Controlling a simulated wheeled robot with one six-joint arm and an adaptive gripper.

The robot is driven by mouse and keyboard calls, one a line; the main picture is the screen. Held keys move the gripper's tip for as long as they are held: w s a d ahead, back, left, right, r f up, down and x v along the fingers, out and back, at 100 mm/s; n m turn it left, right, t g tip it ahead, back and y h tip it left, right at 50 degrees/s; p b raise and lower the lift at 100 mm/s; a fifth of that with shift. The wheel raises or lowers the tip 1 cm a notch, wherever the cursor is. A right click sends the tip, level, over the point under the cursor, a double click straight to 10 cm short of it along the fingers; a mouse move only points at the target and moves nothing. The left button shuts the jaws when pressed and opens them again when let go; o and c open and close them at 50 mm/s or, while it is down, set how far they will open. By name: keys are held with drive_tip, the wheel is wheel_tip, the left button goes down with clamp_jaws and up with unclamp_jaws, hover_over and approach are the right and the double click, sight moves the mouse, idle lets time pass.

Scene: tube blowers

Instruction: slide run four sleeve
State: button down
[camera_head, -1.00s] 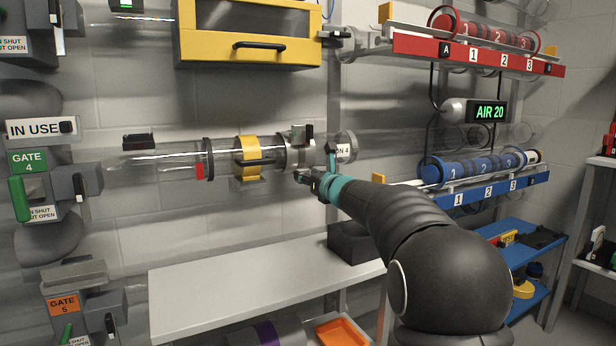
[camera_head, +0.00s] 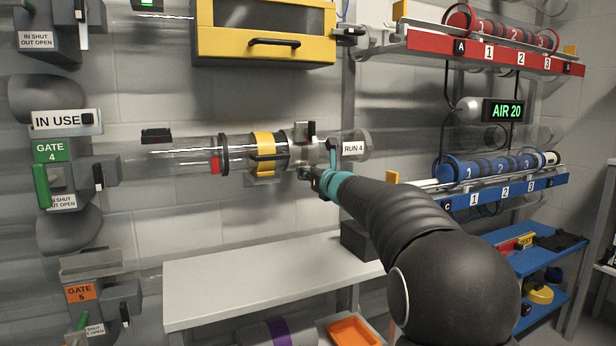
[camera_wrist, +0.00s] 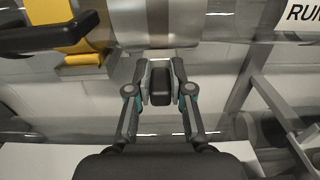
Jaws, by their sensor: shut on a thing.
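The run 4 tube (camera_head: 185,158) is clear and runs level along the wall. A yellow band (camera_head: 264,152) with a black handle sits around it. The grey metal sleeve (camera_head: 302,155) sits around the tube just right of the yellow band. A RUN 4 label (camera_head: 353,148) is further right. My gripper (camera_head: 314,178) is below the sleeve. In the wrist view, my gripper (camera_wrist: 160,87) is shut on a dark block (camera_wrist: 161,95) under the metal sleeve (camera_wrist: 158,25). How the block joins the sleeve is hidden.
A yellow cabinet (camera_head: 265,40) hangs above the tube. A white bench (camera_head: 260,275) lies below. GATE 4 (camera_head: 50,151) is on the left, with an IN USE sign (camera_head: 66,121). Red (camera_head: 490,50) and blue (camera_head: 500,190) racks holding cylinders are on the right.

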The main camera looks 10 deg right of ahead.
drive_tip(key=c, duration=1)
unclamp_jaws()
drive_tip(key=shift+a, duration=0.55)
drive_tip(key=shift+c, duration=0.2)
drive_tip(key=shift+d, duration=0.2)
drive_tip(key=shift+s+d, duration=0.15)
drive_tip(key=shift+d, duration=0.05)
drive_tip(key=v, duration=1.1)
drive_tip(key=shift+s, duration=0.4)
drive_tip(key=shift+d, duration=0.15)
